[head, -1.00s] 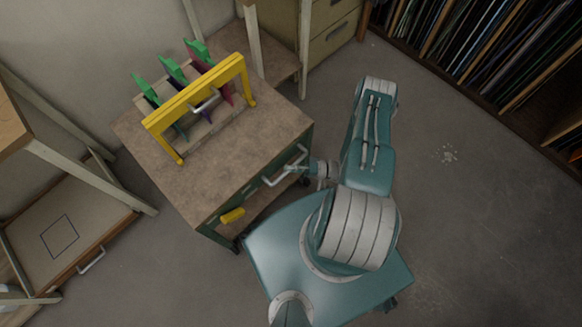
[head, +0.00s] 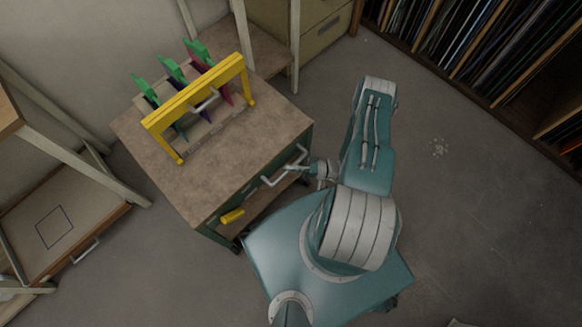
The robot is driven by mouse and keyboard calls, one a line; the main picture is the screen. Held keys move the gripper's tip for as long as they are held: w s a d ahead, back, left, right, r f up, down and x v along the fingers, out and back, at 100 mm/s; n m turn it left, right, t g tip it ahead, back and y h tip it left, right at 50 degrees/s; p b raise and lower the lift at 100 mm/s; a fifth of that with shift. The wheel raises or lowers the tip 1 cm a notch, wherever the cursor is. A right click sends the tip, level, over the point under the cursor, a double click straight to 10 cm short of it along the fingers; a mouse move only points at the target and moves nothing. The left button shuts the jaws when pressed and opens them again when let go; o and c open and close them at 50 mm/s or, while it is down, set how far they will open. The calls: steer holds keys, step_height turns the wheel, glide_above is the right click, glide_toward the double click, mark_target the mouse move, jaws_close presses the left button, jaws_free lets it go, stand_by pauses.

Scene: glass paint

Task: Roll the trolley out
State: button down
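The trolley (head: 240,150) has a brown top, a dark green frame and casters. It stands upright left of my base in the head view. On its top is a yellow rack frame (head: 195,93) with several green-handled tools (head: 172,70). A pale bar handle (head: 283,170) is on its near right side. My gripper (head: 308,169) is at the right part of this handle and appears shut on it. The fingertips are small and partly hidden.
A wooden shelf unit with a drawer (head: 75,222) stands at left. A cabinet (head: 318,30) is behind the trolley. A rack of thin sheets (head: 470,45) lines the upper right.

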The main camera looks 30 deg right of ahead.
steer(key=c, duration=0.6)
jaws_free()
steer(key=shift+a+f, duration=0.1)
steer(key=shift+a, duration=0.15)
steer(key=shift+s+d, duration=0.15)
steer(key=shift+d, duration=0.35)
steer(key=v, duration=1.1)
steer(key=shift+f, duration=0.2)
